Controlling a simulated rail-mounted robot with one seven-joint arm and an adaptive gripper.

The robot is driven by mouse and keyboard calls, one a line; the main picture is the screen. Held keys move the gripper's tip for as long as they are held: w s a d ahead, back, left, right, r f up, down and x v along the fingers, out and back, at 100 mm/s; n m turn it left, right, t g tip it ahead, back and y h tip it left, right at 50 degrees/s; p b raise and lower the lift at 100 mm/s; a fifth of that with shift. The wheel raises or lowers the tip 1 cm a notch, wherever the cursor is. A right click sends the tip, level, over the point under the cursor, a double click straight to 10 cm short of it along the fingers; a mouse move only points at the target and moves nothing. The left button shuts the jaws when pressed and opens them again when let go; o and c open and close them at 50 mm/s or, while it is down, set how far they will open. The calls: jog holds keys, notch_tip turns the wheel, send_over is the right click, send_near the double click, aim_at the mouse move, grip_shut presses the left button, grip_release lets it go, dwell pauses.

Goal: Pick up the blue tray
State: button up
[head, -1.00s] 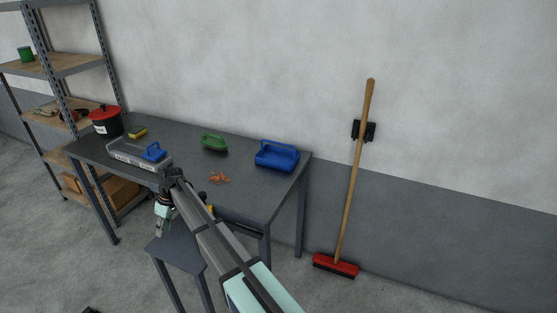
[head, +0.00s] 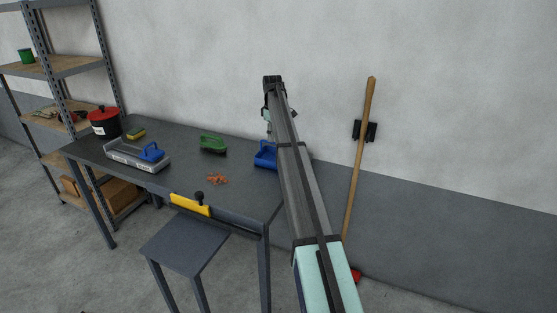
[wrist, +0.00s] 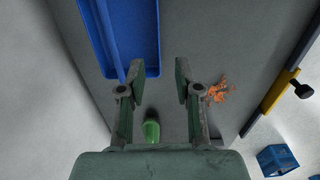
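The blue tray (head: 263,160) sits at the right end of the dark worktable (head: 240,183), its right part hidden behind my arm. In the wrist view the blue tray (wrist: 142,35) fills the upper left, with its long handle bar running along its left part. My gripper (wrist: 157,80) is open and empty, fingers apart, pointing down over the table. The left fingertip appears near the tray's close edge; the right fingertip is beyond its right side. I cannot tell the height above the tray.
A grey tray with a blue-handled item (head: 151,152), a yellow sponge (head: 135,132) and a red-lidded pot (head: 104,121) are at the left. A yellow piece (head: 191,205) is at the front edge. A broom (head: 358,165) leans against the wall.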

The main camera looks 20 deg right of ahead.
jog(key=p, duration=0.3)
send_over(273, 164)
notch_tip(273, 164, down, 10)
jog(key=shift+s+f, duration=0.1)
jog(key=shift+w+f+p, duration=0.2)
jog(key=shift+f+p, duration=0.75)
jog(key=shift+f, duration=1.65)
grip_shut()
